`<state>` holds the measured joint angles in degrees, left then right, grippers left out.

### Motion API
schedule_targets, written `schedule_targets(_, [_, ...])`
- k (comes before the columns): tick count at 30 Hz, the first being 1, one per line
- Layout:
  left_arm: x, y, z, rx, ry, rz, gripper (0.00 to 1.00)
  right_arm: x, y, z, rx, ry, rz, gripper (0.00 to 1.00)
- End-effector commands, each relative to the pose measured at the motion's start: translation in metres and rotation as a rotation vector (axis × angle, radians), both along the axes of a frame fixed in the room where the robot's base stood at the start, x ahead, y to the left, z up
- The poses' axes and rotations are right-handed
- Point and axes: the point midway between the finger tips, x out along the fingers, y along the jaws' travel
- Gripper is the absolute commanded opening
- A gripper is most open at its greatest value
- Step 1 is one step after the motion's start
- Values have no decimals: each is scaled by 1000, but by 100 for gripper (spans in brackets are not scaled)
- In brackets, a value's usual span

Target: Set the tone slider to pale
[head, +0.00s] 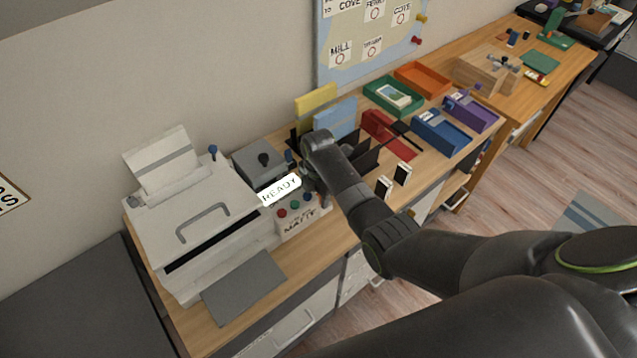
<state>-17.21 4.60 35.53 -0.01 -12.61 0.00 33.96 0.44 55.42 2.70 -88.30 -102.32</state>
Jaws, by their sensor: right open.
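The printer (195,225) stands at the left of the desk. A small control box (302,222) at its right side carries red, green and blue buttons and a lettered label, under a white READY sign (281,190). I cannot make out the tone slider or its setting; my right wrist covers part of this area. My right arm reaches in from the right. My right gripper (311,176) is open beside the READY sign, mostly hidden by its own wrist; I cannot tell whether it touches anything. My left gripper is out of view.
A grey box with a black knob (263,159) stands behind the sign. Yellow (316,98) and blue (335,117) folders stand behind my wrist. Green (393,96), orange (423,79) and other trays lie further right. A grey output flap (243,287) juts out in front.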

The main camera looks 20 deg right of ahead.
Motion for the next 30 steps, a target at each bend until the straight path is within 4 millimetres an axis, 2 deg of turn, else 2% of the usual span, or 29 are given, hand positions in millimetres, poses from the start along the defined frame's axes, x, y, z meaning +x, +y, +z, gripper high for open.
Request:
schedule_targets(8, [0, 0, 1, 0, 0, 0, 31, 1, 0, 36, 1, -5, 0, 42])
schedule_targets(22, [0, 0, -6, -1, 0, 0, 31, 0, -1, 146, -1, -7, -1, 42])
schedule_targets(23, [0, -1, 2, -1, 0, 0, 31, -1, -1, 153, -1, -1, -1, 42])
schedule_targets(24, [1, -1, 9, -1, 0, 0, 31, -1, -1, 158, -1, 2, -1, 42])
schedule_targets(30, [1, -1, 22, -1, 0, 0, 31, -1, -1, 170, 0, 1, -1, 42])
